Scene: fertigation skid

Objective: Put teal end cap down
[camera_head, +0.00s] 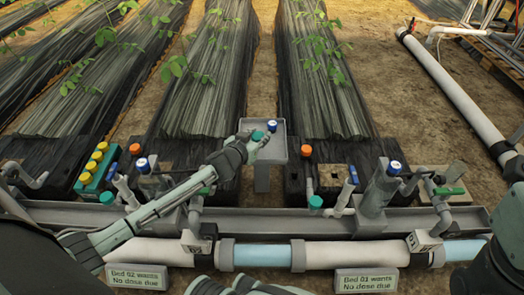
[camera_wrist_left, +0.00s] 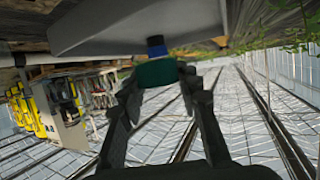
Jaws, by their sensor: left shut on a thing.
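My left gripper (camera_head: 255,144) is shut on the teal end cap (camera_head: 257,135) over the grey tray (camera_head: 279,151) on its post. In the left wrist view the teal end cap (camera_wrist_left: 157,72) sits between the two fingertips (camera_wrist_left: 158,85). The tray (camera_wrist_left: 110,32) is close beyond it; I cannot tell whether the cap touches it. A blue cap (camera_head: 272,125) with a pale top stands on the tray, just right of and behind the teal one.
Other teal caps (camera_head: 315,202) and orange caps (camera_head: 306,150) sit on the pipework. A green rack (camera_head: 86,182) with yellow-topped items stands at the left. The grey trough (camera_head: 280,222) and large pipe (camera_head: 262,255) run across the front. Planted beds lie behind.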

